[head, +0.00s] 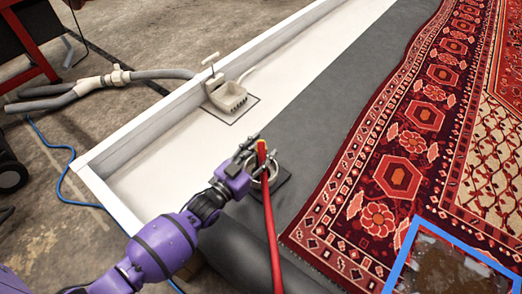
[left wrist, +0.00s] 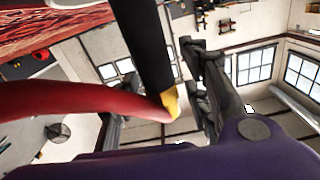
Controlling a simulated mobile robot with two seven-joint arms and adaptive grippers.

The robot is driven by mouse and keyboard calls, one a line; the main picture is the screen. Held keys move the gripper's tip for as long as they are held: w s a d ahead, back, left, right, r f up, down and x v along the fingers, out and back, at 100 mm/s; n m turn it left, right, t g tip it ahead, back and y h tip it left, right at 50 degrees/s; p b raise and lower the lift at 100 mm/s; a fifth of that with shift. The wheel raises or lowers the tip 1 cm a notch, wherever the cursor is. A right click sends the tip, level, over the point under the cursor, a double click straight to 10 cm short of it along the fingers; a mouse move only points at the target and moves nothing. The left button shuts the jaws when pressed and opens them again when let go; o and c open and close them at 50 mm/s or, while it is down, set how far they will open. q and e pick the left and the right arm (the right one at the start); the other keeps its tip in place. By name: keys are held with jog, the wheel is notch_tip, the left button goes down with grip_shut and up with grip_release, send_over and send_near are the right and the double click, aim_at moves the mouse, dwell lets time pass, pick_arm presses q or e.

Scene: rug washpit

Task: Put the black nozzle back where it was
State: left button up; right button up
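The black nozzle (left wrist: 142,45) shows in the left wrist view as a dark cylinder with a yellow collar (left wrist: 171,103), where the red hose (left wrist: 80,100) joins it. In the head view the red hose (head: 270,220) rises to its end beside my left gripper (head: 255,150), and the nozzle's body is mostly hidden. A pale ring holder (head: 266,178) on a dark square base (head: 284,186) stands right there. The left fingers are spread on either side of the nozzle, with a gap visible at the right finger. Whether the nozzle sits in the ring is unclear. My right gripper is not in view.
A red patterned rug (head: 380,175) lies at right on grey matting (head: 330,100). A blue frame (head: 405,250) surrounds a dirty patch on it. A pale drain box (head: 229,97) with a grey hose (head: 160,74) stands by the white pit wall (head: 145,130).

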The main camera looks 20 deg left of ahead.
pick_arm(q)
jog(key=shift+r, duration=0.25)
jog(key=p+v, duration=0.3)
jog(key=v, duration=0.9)
jog(key=shift+f, duration=0.15)
